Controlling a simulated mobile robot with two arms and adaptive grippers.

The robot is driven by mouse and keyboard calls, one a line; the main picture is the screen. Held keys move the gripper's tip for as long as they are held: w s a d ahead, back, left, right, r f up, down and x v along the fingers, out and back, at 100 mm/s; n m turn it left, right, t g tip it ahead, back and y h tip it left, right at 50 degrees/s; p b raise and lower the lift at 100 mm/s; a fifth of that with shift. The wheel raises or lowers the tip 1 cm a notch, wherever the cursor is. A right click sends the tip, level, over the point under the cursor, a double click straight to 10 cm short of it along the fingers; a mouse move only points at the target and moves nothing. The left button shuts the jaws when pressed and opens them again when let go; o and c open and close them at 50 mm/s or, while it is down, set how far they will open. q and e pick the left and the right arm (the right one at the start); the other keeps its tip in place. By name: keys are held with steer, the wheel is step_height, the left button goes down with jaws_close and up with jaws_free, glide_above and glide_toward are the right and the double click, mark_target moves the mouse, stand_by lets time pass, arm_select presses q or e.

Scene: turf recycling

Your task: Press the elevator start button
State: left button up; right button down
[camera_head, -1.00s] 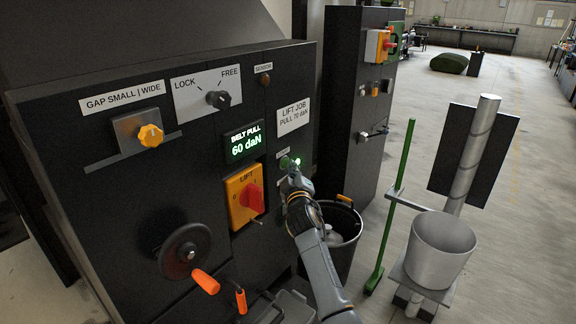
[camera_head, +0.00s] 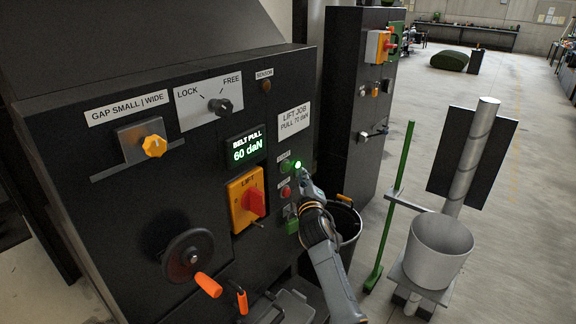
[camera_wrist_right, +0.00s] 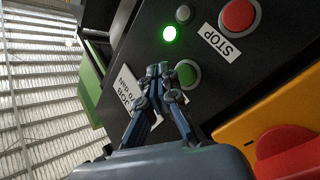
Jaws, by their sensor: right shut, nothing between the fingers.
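A round green button (camera_head: 285,165) is on the dark control panel (camera_head: 200,100), beside a lit green lamp (camera_head: 298,165). A red button (camera_head: 286,192) is below it. In the right wrist view the green button (camera_wrist_right: 187,75) is just right of my fingertips, with the lit lamp (camera_wrist_right: 169,33) and the red button (camera_wrist_right: 238,15) marked STOP beyond. My right gripper (camera_head: 304,177) is shut and empty, with its tips (camera_wrist_right: 158,70) close to the green button and lamp. I cannot tell whether they touch the panel. My left gripper is not in view.
An orange LIFT switch (camera_head: 246,198) with a red knob and a handwheel (camera_head: 187,256) stick out from the panel. The display (camera_head: 245,147) reads 60 daN. A black bin (camera_head: 346,222) and a metal bucket (camera_head: 440,250) stand to the right. Open floor lies beyond.

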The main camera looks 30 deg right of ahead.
steer(key=s, duration=0.1)
steer(key=s+d+p, duration=0.1)
steer(key=s, duration=0.1)
steer(key=shift+d, duration=0.1)
stand_by(0.8)
